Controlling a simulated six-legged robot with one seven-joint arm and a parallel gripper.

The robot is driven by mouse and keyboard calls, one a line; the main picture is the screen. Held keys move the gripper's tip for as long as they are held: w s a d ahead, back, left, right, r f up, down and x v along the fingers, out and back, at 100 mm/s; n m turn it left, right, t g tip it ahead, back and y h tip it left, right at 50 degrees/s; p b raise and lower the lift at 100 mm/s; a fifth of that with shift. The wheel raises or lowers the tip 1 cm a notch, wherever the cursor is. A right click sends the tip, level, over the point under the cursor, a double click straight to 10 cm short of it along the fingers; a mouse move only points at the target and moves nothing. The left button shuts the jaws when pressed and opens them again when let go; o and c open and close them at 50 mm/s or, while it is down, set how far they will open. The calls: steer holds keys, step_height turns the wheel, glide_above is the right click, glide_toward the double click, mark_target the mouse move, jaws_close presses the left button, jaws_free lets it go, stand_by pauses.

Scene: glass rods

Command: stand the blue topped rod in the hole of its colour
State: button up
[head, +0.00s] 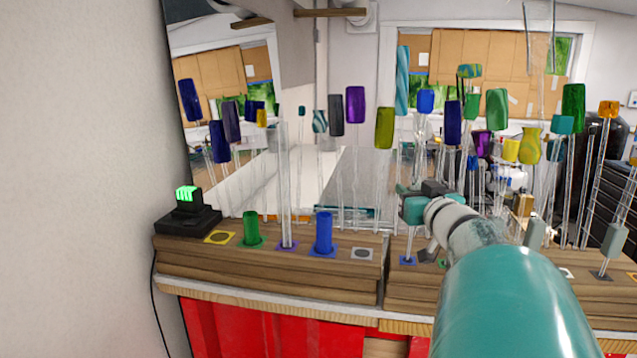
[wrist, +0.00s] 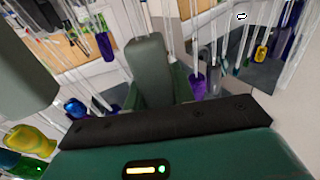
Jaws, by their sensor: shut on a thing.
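My gripper (head: 416,207) is at the left end of the right wooden block. It is shut on a clear rod whose blue top (head: 426,101) shows above it. The grip itself is partly hidden by the gripper body. The stem leans slightly and shows again below the gripper, down to a blue-marked hole (head: 408,260). I cannot tell whether its lower end is inside the hole or just above it. In the wrist view a grey-green finger (wrist: 148,70) shows, and the held rod cannot be made out clearly.
The left wooden block (head: 270,268) has yellow, green, purple, blue and grey marks. A green piece (head: 251,229), a clear rod (head: 284,185) and a blue piece (head: 323,232) stand there. Several coloured-top rods crowd behind and right. A black device (head: 187,215) sits far left.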

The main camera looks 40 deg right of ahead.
steer(key=shift+f, duration=2.7)
steer(key=o, duration=1.1)
